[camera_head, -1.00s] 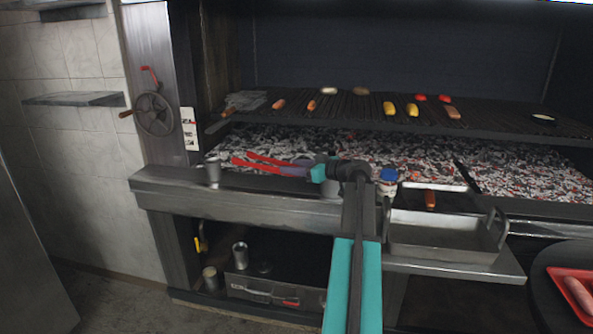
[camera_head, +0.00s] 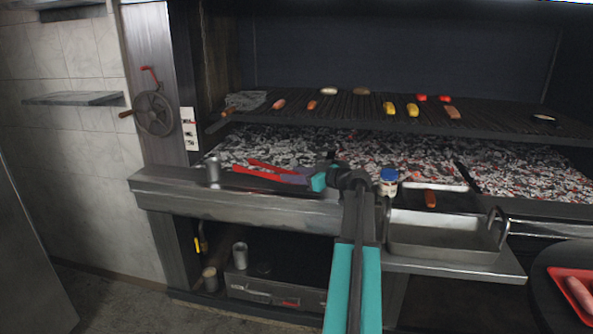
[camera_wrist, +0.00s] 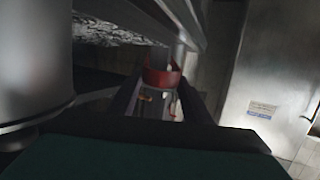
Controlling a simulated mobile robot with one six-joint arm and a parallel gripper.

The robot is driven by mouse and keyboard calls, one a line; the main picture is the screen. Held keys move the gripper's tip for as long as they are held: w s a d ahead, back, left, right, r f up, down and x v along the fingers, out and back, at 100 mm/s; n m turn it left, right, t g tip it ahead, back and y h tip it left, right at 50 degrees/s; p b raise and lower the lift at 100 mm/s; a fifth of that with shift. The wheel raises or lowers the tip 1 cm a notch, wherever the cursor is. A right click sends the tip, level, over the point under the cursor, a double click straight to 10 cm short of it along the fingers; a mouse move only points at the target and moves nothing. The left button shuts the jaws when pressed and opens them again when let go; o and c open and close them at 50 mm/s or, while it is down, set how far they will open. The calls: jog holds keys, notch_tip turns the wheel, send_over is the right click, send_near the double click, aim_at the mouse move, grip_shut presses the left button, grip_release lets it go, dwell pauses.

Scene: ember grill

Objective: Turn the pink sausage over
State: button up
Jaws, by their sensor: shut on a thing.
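My gripper (camera_head: 303,180), at the teal wrist end, is over the front ledge and is shut on long red tongs (camera_head: 262,170) that point left. In the wrist view a red part (camera_wrist: 162,78) shows between two dark bars; the exact hold is unclear. A pink sausage (camera_head: 578,292) lies in the red tray at the lower right. I cannot tell which one the task means.
Other sausages, yellow pieces and red pieces lie on the grate above glowing coals (camera_head: 300,142). A metal cup (camera_head: 213,171) stands left of the tongs. A blue-lidded jar (camera_head: 389,182) and a metal pan (camera_head: 445,238) are to the right. The red tray (camera_head: 560,274) is at far right.

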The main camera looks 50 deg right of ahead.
jog(key=shift+f, duration=2.05)
jog(key=shift+f+b, duration=1.2)
jog(key=shift+b, duration=0.2)
jog(key=shift+c, duration=0.2)
jog(key=o, duration=0.8)
jog(key=shift+r, duration=0.1)
jog(key=s+a+r, duration=0.4)
jog(key=s+a, duration=0.6)
jog(key=s, duration=0.2)
jog(key=shift+s+a+r+b, duration=0.15)
jog(key=shift+r+b, duration=0.2)
jog(key=shift+r, duration=0.05)
